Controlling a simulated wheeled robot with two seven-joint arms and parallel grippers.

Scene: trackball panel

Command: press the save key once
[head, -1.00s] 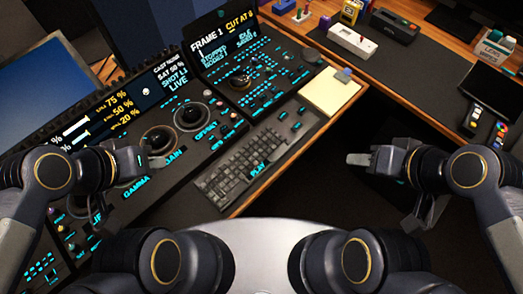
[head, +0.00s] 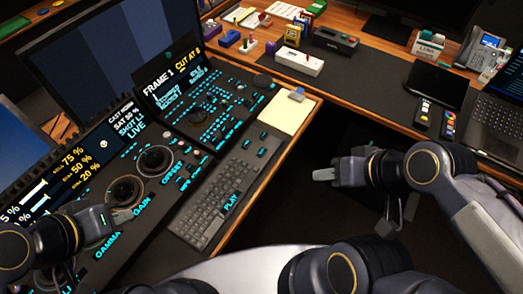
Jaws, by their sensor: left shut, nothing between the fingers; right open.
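The trackball panel (head: 160,215) fills the left of the head view, a dark console with glowing cyan key labels, trackballs and small screens. I cannot make out a key labelled save; the small labels are too blurred to read. My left gripper (head: 122,217) is shut and empty over the panel's lower left, beside a trackball (head: 124,190) and near the GAMMA and GAIN labels. It hides part of the panel under it. My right gripper (head: 322,174) is open and empty over the dark gap to the right of the panel, apart from it.
A keyboard (head: 212,200) is set in the panel's right part, with a yellow notepad (head: 288,112) beyond it. A wooden desk (head: 391,127) at the back carries a white box (head: 299,62), remotes and a laptop (head: 496,117). A large monitor (head: 110,55) stands behind the panel.

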